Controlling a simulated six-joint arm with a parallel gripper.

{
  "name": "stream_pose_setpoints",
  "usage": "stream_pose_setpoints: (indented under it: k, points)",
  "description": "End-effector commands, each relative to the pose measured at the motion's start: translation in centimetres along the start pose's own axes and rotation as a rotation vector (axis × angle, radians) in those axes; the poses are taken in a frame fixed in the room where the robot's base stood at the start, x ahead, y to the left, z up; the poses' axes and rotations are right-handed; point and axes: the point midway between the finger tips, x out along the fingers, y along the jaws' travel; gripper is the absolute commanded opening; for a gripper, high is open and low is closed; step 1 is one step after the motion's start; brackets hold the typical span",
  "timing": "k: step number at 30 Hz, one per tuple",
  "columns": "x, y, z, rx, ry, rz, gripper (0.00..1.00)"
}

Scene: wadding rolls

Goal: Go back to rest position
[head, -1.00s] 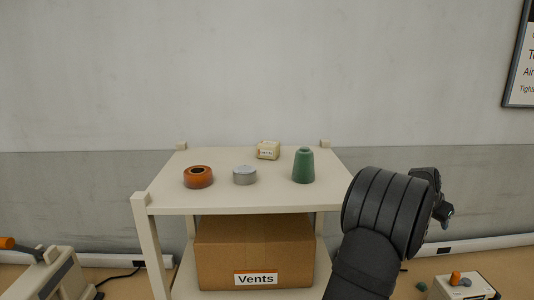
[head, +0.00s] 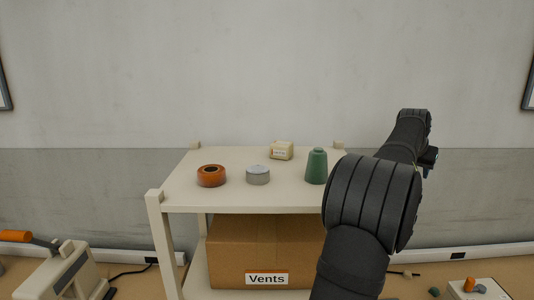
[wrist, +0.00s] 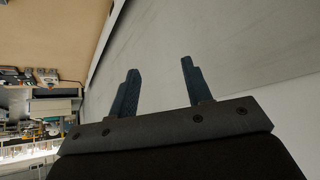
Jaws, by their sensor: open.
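My gripper (wrist: 158,88) shows in the wrist view with its two dark fingers apart and nothing between them. It faces a pale wall there. In the head view my dark arm rises at the right of the shelf unit and reaches away from me; the fingers are mostly hidden behind it.
A cardboard box (head: 265,240) labelled "Vents" sits on the lower shelf. A cream device with an orange handle (head: 65,272) stands at lower left. A pale block with small coloured parts (head: 475,289) lies at lower right. The wall (head: 250,70) is behind.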

Motion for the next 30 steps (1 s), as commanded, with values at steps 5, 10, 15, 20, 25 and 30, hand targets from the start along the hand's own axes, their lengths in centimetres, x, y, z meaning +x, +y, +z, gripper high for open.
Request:
stream_pose_setpoints:
  k: [5, 10, 15, 20, 25, 30]
  points:
    - [-2.4, -2.8, -0.6, -0.056, 0.001, -0.046, 0.45]
    - [-4.7, -5.3, -1.0, -0.111, 0.002, -0.089, 0.45]
    - [-7.0, -7.8, -1.2, -0.167, 0.001, -0.134, 0.45]
    - [-9.2, -10.1, -1.2, -0.222, 0.000, -0.176, 0.45]
    - [-11.3, -12.8, -0.9, -0.280, -0.001, -0.223, 0.45]
    - [-13.0, -15.6, -0.2, -0.338, -0.002, -0.268, 0.45]
